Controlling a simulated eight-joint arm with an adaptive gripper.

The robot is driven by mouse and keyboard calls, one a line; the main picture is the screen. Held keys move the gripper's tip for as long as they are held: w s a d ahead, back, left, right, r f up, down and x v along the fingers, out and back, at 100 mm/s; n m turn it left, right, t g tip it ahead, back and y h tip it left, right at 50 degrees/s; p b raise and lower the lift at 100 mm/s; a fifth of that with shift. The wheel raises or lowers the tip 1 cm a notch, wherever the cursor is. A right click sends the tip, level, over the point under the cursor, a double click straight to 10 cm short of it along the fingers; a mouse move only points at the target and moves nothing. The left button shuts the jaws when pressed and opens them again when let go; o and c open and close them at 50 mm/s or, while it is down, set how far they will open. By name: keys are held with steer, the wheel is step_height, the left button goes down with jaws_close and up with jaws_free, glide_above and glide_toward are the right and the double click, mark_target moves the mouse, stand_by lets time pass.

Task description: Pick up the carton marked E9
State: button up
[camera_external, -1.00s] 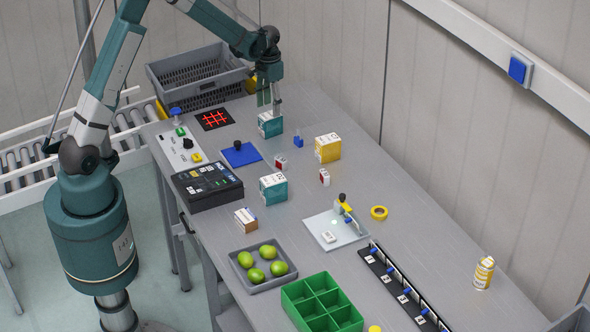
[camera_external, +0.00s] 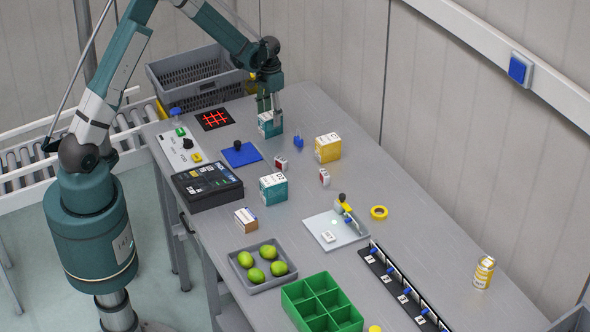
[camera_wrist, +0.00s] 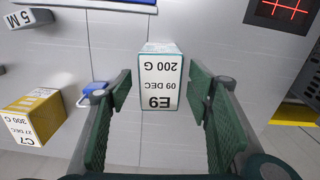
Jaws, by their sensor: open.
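The carton marked E9 (camera_wrist: 161,82) stands upright in the wrist view, its white top reading E9, 09 DEC, 200 G, upside down. In the outside view it is a teal and white carton (camera_external: 268,129) at the far end of the table. My gripper (camera_wrist: 166,88) is open, with one green finger on each side of the carton. A gap shows between the carton and each finger. In the outside view my gripper (camera_external: 270,106) points down at the carton, its fingertips overlapping the carton's top.
A yellow carton marked C7 (camera_wrist: 30,117) and a small blue object (camera_wrist: 95,91) lie left of my gripper in the wrist view. Another teal carton (camera_external: 273,190) stands nearer the camera. A dark panel with a red grid (camera_external: 214,119) and a grey crate (camera_external: 198,77) are behind left.

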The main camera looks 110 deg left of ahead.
steer(key=shift+f, duration=0.4)
steer(key=c, duration=1.1)
steer(key=shift+r, duration=0.15)
steer(key=shift+r+b, duration=0.35)
steer(key=shift+r, duration=4.55)
